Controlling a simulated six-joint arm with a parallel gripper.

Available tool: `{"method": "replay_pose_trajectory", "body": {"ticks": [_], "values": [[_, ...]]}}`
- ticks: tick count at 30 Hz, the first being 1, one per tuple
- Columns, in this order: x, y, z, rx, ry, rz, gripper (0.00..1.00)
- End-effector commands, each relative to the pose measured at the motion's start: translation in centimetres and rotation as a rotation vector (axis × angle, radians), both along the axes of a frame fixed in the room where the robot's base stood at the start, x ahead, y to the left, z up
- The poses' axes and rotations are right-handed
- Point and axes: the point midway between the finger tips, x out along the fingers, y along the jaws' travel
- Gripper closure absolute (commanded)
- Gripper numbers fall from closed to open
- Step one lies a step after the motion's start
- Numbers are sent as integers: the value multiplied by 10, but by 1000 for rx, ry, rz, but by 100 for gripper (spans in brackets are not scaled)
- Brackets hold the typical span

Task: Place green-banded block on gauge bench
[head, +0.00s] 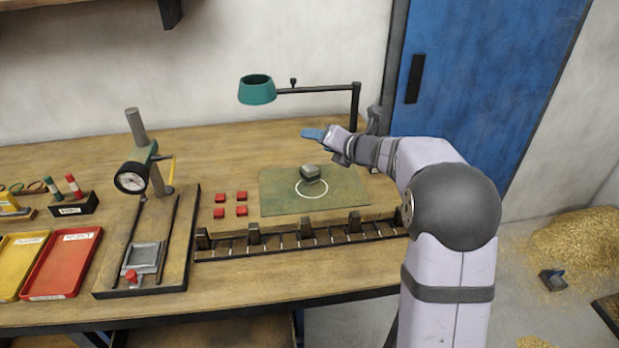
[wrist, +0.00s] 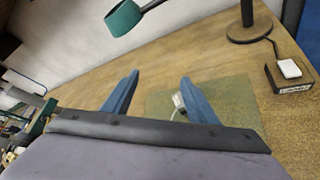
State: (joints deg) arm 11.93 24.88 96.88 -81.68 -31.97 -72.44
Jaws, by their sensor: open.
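A small grey block (head: 310,173) with a dark greenish side stands at the white ring on the green mat (head: 275,198); whether that is its green band I cannot tell clearly. In the wrist view a pale part of the block (wrist: 178,100) shows beside the right finger, partly hidden. The gauge bench (head: 183,262) is at the left, a dark base with rails, a round dial on a post and a grey carriage (head: 145,257) with a red knob. My gripper (head: 314,134) is open and empty, above and behind the block. Its two blue fingers also show in the wrist view (wrist: 158,77).
A green lamp (head: 257,91) on an arm hangs behind the mat. Several red squares (head: 230,204) lie left of the mat, and a slotted rack (head: 300,238) runs along its front. Red (head: 63,262) and yellow (head: 18,262) trays are at far left.

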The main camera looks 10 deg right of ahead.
Motion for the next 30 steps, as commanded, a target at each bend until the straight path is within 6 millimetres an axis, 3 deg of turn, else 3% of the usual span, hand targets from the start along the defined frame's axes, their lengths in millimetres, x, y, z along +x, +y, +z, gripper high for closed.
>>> {"method": "replay_pose_trajectory", "body": {"ticks": [11,15,21,30], "values": [[-14,-5,-3,-631,-262,281,47],[-15,-5,-47,-623,-250,283,47],[-14,-5,-88,-623,-254,280,47],[-13,-4,-104,-627,-259,280,47]]}}
